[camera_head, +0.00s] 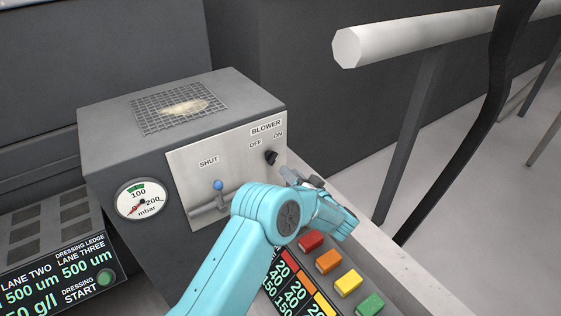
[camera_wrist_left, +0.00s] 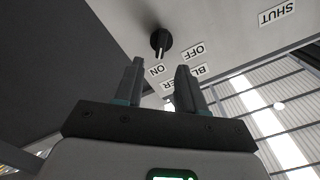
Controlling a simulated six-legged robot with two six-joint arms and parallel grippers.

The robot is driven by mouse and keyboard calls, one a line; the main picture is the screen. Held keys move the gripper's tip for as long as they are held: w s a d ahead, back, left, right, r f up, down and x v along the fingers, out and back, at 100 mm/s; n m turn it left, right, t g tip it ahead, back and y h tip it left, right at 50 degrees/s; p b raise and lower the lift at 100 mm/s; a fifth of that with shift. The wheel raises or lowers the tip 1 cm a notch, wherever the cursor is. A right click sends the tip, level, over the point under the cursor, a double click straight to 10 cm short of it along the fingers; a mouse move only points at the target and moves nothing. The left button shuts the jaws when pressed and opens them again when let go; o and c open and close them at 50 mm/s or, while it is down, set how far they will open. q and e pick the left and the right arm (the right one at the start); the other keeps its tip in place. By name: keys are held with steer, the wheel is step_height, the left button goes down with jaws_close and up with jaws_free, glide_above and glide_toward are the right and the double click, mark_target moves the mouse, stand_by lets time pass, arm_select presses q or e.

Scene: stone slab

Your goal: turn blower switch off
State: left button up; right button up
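The blower switch is a small black rotary knob (camera_head: 271,157) on the pale front panel, below the OFF and ON labels. It also shows in the left wrist view as a black knob (camera_wrist_left: 160,40), with its pale pointer mark toward the ON label. My left gripper (camera_head: 301,178) is just right of and below the knob in the head view, partly hidden by my own teal wrist. In the left wrist view my left gripper (camera_wrist_left: 158,78) has its two fingers apart with nothing between them, and the knob is beyond the tips. My right gripper is not in view.
A blue-tipped lever (camera_head: 218,186) by the SHUT label and a pressure gauge (camera_head: 142,198) are left of the knob. Colored buttons (camera_head: 329,261) sit below my wrist. A white rail (camera_head: 420,38) runs at upper right. A mesh grille (camera_head: 180,104) is on top.

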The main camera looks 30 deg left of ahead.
mark_target(276, 159)
arm_select(q)
steer(key=x, duration=0.5)
steer(key=shift+s+a, duration=0.15)
steer(key=shift+a, duration=0.05)
steer(key=shift+w+a+p, duration=0.3)
steer(key=shift+w+a, duration=0.1)
steer(key=shift+a, duration=0.2)
jaws_close()
